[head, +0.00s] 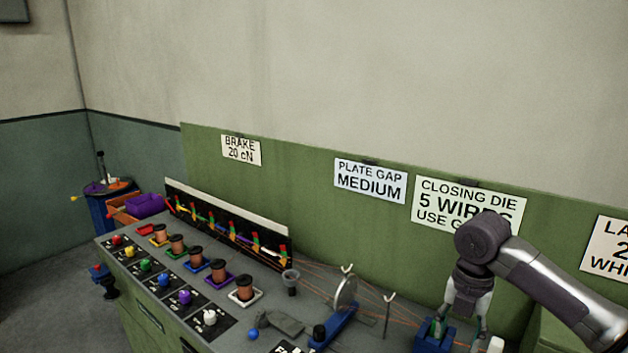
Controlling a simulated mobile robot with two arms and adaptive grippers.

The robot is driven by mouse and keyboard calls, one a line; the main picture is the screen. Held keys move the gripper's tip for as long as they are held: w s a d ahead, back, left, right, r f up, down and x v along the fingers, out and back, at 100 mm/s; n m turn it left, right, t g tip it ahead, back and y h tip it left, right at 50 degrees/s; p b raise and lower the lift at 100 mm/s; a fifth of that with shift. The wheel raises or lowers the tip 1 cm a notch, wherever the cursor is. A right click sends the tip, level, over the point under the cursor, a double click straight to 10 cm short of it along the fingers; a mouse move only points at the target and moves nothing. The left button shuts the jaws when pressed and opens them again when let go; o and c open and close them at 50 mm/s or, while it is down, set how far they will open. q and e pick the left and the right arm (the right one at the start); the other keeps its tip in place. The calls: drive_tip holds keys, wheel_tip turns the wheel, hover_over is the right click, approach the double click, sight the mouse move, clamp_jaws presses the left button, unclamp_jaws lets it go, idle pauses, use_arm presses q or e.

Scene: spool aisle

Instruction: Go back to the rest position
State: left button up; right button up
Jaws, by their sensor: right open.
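My right gripper (462,328) is at the lower right of the head view, pointing down over the bench's right part. Its fingers are apart around or just above a blue block-like fixture (433,340) with a green part on it; I cannot tell whether they touch it. My right arm comes in from the right edge. My left gripper is out of view.
Orange wires cross toward my gripper. A green panel with signs (370,181) stands behind.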

drive_tip(key=s+a+f+m+t+y, duration=0.25)
drive_tip(key=s+a+f+m, duration=0.65)
drive_tip(key=s+a+f, duration=0.55)
drive_tip(key=s+d+f+m+t+h, duration=0.1)
drive_tip(key=s+d+f+m, duration=0.25)
drive_tip(key=s+m, duration=0.5)
drive_tip(key=s+d+f+m+h, duration=0.1)
drive_tip(key=s+d+f+m, duration=0.1)
drive_tip(key=s+d+m, duration=0.45)
wheel_tip(320, 180, down, 26)
drive_tip(key=s+a+m+g, duration=0.1)
drive_tip(key=a+m, duration=0.1)
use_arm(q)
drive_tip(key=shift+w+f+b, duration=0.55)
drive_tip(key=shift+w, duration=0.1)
use_arm(e)
drive_tip(key=s+d+f+g, duration=0.1)
drive_tip(key=s+d+f, duration=0.2)
drive_tip(key=s+f, duration=1.4)
